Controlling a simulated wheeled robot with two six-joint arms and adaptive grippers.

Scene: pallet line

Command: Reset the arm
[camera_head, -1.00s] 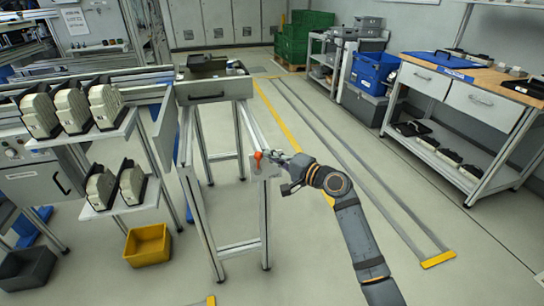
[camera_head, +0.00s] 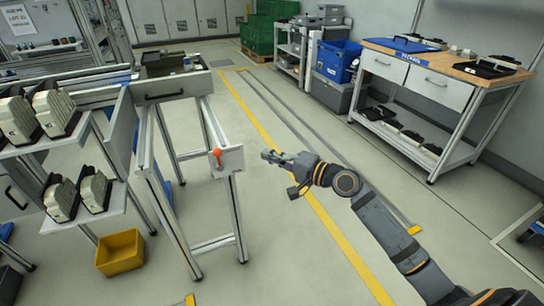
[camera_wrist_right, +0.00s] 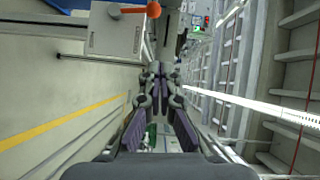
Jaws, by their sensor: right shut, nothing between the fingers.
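My right arm comes in from the lower right of the head view, and its gripper (camera_head: 270,156) points left over open floor. The gripper is shut and empty. It is apart from the grey stand's end plate (camera_head: 228,160) with the orange knob (camera_head: 217,153), which lies a little to its left. In the right wrist view the gripper's fingers (camera_wrist_right: 160,72) are together, with nothing between them. The orange knob (camera_wrist_right: 154,9) and the end plate (camera_wrist_right: 112,33) show at the top of that view. My left gripper is not in view.
A grey drawer unit (camera_head: 172,88) tops the stand's far end. Racks with beige-and-black units (camera_head: 57,108) stand left, above a yellow bin (camera_head: 120,252). A wood-topped workbench (camera_head: 450,66), blue crate (camera_head: 336,60) and green crates (camera_head: 271,34) stand behind. The middle floor is clear.

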